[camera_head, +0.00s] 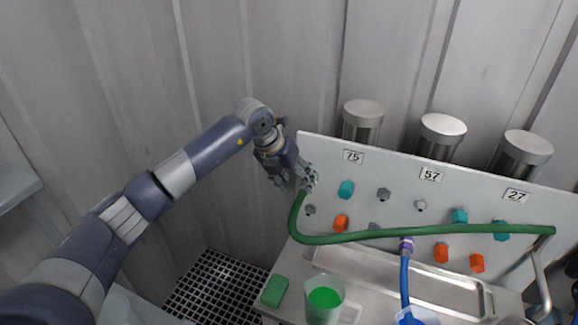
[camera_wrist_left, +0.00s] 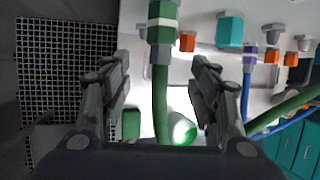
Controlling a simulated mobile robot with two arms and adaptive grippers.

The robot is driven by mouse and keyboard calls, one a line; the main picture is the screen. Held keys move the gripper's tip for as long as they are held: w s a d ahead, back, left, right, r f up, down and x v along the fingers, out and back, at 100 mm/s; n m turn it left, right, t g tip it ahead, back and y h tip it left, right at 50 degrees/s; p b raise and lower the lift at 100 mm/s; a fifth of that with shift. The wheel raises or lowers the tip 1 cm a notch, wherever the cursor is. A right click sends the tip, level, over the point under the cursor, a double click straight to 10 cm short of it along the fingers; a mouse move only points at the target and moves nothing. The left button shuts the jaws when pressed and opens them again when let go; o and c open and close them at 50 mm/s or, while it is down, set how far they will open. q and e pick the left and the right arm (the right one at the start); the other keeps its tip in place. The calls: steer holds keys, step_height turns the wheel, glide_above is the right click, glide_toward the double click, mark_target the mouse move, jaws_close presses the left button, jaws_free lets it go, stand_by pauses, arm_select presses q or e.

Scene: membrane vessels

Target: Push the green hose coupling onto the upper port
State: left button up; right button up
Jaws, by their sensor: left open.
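The green hose coupling (camera_wrist_left: 162,22), green with a pale band, shows at the top of the left wrist view. In the wrist view the hose passes between the spread fingers of my left gripper (camera_wrist_left: 161,64), with gaps on both sides. The upper port there is hidden, so I cannot tell whether the coupling sits on it. My right gripper is out of view.
The white panel (camera_head: 398,167) carries teal caps (camera_head: 346,189), orange caps (camera_head: 441,253) and grey ports. A purple coupling (camera_head: 406,244) with a blue hose is at its lower middle. A cup of green liquid (camera_head: 324,301) and a green block (camera_head: 274,291) stand in front.

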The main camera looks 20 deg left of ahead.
mark_target(302, 189)
arm_select(q)
steer(key=shift+p+x, duration=0.45)
steer(key=shift+x, duration=1.9)
jaws_close()
steer(key=shift+s, duration=0.2)
steer(key=s+p, duration=0.1)
steer(key=s, duration=0.4)
steer(key=shift+r+p, duration=0.1)
steer(key=shift+p, duration=0.3)
